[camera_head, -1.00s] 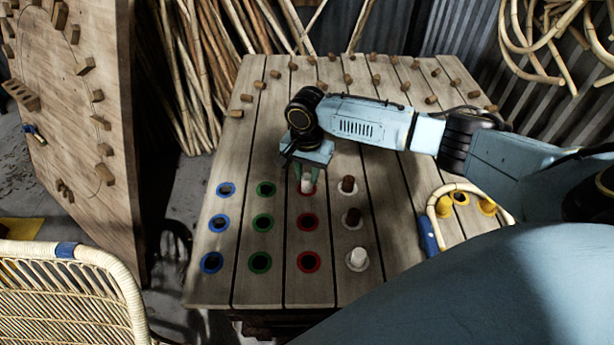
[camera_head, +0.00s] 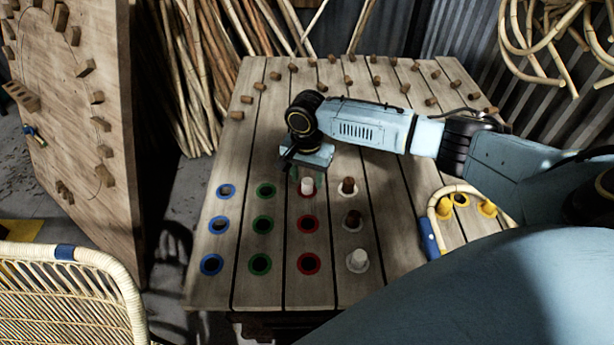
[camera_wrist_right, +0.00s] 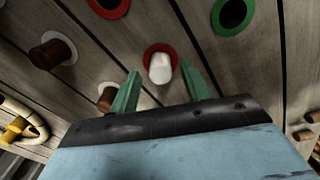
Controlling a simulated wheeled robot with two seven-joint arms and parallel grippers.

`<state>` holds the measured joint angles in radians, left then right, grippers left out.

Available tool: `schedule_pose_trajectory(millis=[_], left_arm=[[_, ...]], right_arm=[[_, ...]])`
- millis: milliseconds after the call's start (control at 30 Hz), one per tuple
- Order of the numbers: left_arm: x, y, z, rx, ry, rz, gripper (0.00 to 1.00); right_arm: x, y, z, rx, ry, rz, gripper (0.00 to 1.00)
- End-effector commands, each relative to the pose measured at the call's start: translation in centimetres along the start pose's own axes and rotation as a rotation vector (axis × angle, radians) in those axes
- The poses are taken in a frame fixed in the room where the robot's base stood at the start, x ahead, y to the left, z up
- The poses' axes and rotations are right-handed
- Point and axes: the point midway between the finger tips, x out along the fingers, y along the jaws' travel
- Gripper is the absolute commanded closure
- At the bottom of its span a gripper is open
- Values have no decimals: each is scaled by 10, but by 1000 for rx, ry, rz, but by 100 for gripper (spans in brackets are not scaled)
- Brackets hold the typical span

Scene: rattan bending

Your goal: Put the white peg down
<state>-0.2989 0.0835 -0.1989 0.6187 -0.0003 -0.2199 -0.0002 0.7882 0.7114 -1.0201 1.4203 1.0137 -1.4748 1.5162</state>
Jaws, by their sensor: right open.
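A white peg (camera_head: 307,186) stands upright in the far hole of the red-ringed column on the wooden table. It also shows in the right wrist view (camera_wrist_right: 160,68) inside the red ring (camera_wrist_right: 150,52). My right gripper (camera_wrist_right: 160,92) is open, its green fingers apart on either side of the white peg, with visible gaps. In the head view the right gripper (camera_head: 303,174) is just behind the peg, partly hidden by its own wrist. A second white peg (camera_head: 358,259) stands in the near white-ringed hole. My left gripper is not in view.
Two brown pegs (camera_head: 348,186) stand in the white-ringed column right of the red one. Blue (camera_head: 211,264) and green rings (camera_head: 260,263) mark empty holes at left. Several wooden pegs dot the table's far part. A rattan loop (camera_head: 470,187) lies at right.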

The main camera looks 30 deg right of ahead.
Motion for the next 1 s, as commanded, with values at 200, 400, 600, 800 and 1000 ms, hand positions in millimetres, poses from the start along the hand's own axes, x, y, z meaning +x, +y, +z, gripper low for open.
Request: schedule_pose_trajectory(millis=[200,400,600,800,1000], left_arm=[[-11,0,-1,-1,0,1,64],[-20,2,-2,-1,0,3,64],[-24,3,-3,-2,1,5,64],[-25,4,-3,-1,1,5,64],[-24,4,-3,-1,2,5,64]], right_arm=[[-40,-1,0,-1,1,-4,53],[-83,-1,0,0,1,-3,53],[-111,0,0,0,0,-1,53],[-119,0,0,0,-1,-1,53],[-119,0,0,0,-1,-1,53]])
